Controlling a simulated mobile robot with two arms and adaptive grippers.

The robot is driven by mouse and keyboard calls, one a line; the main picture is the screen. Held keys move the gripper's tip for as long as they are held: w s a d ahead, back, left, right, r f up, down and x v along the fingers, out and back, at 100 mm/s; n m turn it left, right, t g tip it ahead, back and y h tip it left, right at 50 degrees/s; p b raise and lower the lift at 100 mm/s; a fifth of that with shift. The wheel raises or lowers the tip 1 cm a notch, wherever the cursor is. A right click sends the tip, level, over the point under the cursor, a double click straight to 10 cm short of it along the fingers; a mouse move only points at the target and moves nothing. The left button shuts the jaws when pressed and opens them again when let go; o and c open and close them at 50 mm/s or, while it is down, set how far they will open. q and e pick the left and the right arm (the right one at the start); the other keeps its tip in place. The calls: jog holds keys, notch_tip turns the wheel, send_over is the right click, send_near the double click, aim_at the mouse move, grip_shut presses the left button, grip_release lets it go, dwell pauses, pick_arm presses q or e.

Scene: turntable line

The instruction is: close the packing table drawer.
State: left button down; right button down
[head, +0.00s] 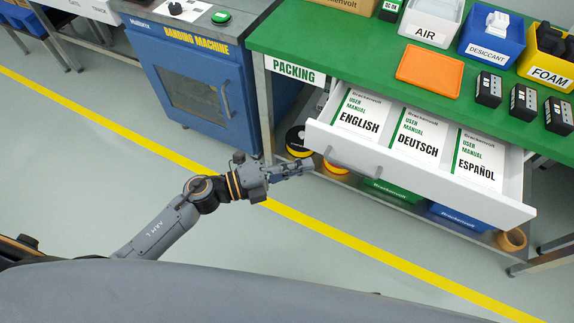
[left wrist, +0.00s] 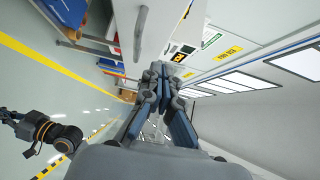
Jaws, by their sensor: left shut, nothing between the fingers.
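The packing table drawer (head: 420,178) is white and stands pulled out under the green table top. It holds three stacks of user manuals, English (head: 362,116), Deutsch (head: 417,137) and Español (head: 478,160). Its front has a pale bar handle (head: 352,159); a handle (left wrist: 140,33) on a white panel also shows in the left wrist view. My left gripper (head: 305,167) is shut and empty, close to the left end of the drawer front; contact is not clear. In the left wrist view its fingers (left wrist: 158,77) are together. My right gripper's fingers are not visible.
A blue banding machine (head: 190,85) stands left of the packing table. Spools, a green bin (head: 392,190) and a blue bin (head: 460,217) sit on the shelf below the drawer. Open floor with a yellow line (head: 330,235) lies in front.

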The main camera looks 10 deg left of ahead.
aim_at(345, 143)
pick_arm(q)
jog(key=w+d, duration=0.5)
jog(key=shift+w+d, duration=0.1)
jog(key=shift+w, duration=0.05)
jog(key=shift+w+d, duration=0.1)
jog(key=shift+w, duration=0.4)
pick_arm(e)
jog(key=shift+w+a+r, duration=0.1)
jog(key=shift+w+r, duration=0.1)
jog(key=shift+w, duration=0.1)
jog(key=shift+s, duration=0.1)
